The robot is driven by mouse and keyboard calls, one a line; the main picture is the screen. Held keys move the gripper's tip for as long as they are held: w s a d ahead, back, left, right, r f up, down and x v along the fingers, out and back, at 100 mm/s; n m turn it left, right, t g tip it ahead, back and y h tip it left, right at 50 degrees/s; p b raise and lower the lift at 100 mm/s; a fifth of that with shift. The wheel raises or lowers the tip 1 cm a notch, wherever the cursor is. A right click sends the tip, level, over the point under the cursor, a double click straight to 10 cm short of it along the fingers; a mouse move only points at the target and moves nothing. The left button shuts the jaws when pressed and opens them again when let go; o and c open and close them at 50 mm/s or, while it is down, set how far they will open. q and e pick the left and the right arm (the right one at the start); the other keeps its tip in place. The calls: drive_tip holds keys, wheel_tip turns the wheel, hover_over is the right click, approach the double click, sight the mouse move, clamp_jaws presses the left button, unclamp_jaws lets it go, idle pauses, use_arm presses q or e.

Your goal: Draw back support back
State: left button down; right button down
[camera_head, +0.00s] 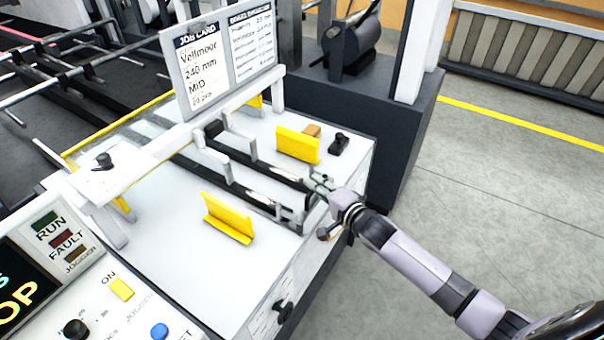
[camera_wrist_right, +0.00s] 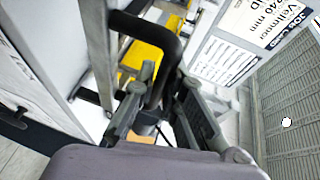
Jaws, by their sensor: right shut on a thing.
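The back support (camera_head: 247,168) looks like the dark rails with grey uprights on the white feeder table; which parts belong to it is not fully clear. Its near right end lies at my right gripper (camera_head: 318,186), beside the table's right edge. In the right wrist view, a curved black handle (camera_wrist_right: 148,30) runs down between the fingers of my right gripper (camera_wrist_right: 165,88), which is shut on it. The lower end of the handle is hidden by the fingers. My left gripper is not in the head view.
Yellow guides stand on both sides of the rails, one in front (camera_head: 229,217) and one behind (camera_head: 297,145). A job card board (camera_head: 218,62) stands over the table. A control panel (camera_head: 95,300) is at lower left. Grey floor (camera_head: 480,200) is free on the right.

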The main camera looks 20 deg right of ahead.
drive_tip(key=shift+s+f, duration=0.1)
drive_tip(key=shift+f, duration=0.1)
drive_tip(key=shift+d, duration=0.1)
drive_tip(key=c, duration=1.8)
unclamp_jaws()
drive_tip(key=shift+s+d+r, duration=0.1)
drive_tip(key=shift+s+d, duration=0.05)
drive_tip(key=shift+o, duration=0.7)
drive_tip(key=v, duration=1.1)
drive_tip(key=shift+s, duration=0.45)
